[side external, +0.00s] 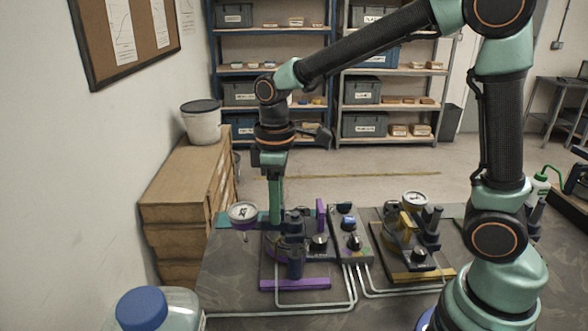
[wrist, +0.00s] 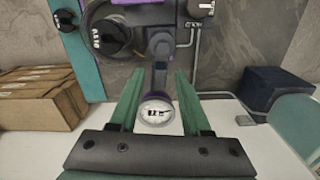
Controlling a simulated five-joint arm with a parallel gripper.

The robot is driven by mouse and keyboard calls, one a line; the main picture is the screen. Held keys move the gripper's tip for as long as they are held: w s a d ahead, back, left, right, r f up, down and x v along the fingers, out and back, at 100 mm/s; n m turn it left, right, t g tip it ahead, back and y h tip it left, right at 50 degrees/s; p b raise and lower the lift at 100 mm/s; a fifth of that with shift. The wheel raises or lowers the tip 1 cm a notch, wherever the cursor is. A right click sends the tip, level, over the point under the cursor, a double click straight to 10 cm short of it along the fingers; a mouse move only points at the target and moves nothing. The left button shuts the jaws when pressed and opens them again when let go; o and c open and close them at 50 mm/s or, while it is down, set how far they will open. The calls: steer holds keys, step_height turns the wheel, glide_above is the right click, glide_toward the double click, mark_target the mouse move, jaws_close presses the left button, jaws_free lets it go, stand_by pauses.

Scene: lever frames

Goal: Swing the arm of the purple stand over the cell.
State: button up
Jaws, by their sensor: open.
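The purple stand (side external: 295,284) is at the front left of the work table, with a dark plate and dark upright parts. A round white gauge with a purple rim (side external: 243,212) juts out to its left. In the wrist view the gauge (wrist: 156,112) sits at the end of a dark arm (wrist: 160,76) running from a round pivot (wrist: 160,44). My gripper (side external: 277,218) is open and points down at the stand; in the wrist view its green fingers (wrist: 157,82) lie on either side of that arm. Contact is unclear. I cannot tell which part is the cell.
A similar yellow stand (side external: 425,276) with its own gauge (side external: 414,198) is to the right. A grey control box with knobs (side external: 350,243) stands between them. Pale tubes (side external: 350,290) run along the table front. A blue-capped jar (side external: 142,308) is in the foreground.

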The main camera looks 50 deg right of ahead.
jaws_close()
stand_by(1.4)
